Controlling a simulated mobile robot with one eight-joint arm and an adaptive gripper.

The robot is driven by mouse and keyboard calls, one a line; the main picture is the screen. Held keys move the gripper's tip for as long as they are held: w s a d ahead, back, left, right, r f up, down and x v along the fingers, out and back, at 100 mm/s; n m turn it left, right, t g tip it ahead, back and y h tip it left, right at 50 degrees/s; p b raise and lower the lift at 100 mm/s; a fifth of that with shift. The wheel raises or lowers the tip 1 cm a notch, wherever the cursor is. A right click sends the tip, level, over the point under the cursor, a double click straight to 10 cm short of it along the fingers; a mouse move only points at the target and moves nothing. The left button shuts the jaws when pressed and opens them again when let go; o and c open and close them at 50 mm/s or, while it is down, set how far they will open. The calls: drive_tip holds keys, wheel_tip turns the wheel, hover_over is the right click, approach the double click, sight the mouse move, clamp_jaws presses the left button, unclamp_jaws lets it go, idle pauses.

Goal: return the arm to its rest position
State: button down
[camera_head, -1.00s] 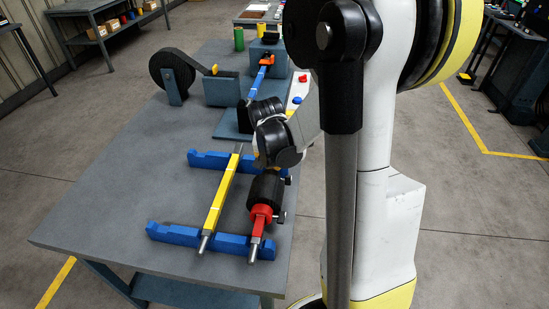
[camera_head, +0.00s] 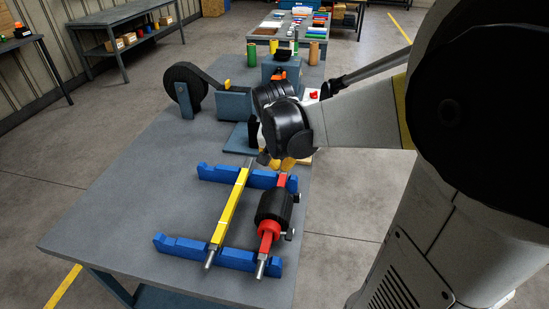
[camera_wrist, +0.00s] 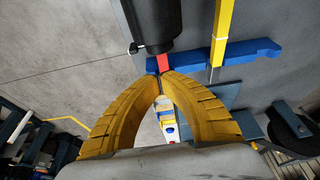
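My gripper (camera_head: 278,163) hangs over the table beyond the far end of the red bar (camera_head: 266,240). In the wrist view its two yellow fingers (camera_wrist: 161,75) arch together and their tips appear to meet, with nothing seen held between them. The red bar's end (camera_wrist: 163,63) shows just past the tips; whether they touch is unclear. The red bar carries a black roller (camera_head: 274,206) and lies across two blue notched supports (camera_head: 190,247). A yellow bar (camera_head: 231,208) lies beside it on the same supports.
The grey table (camera_head: 130,200) is clear on its left. A belt wheel (camera_head: 184,87) and grey-blue press block (camera_head: 234,107) stand at its far side. Behind are a stocked table (camera_head: 262,36) and a shelf bench (camera_head: 110,17). Open floor lies to the right.

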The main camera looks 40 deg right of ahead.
drive_tip(key=shift+v, duration=0.85)
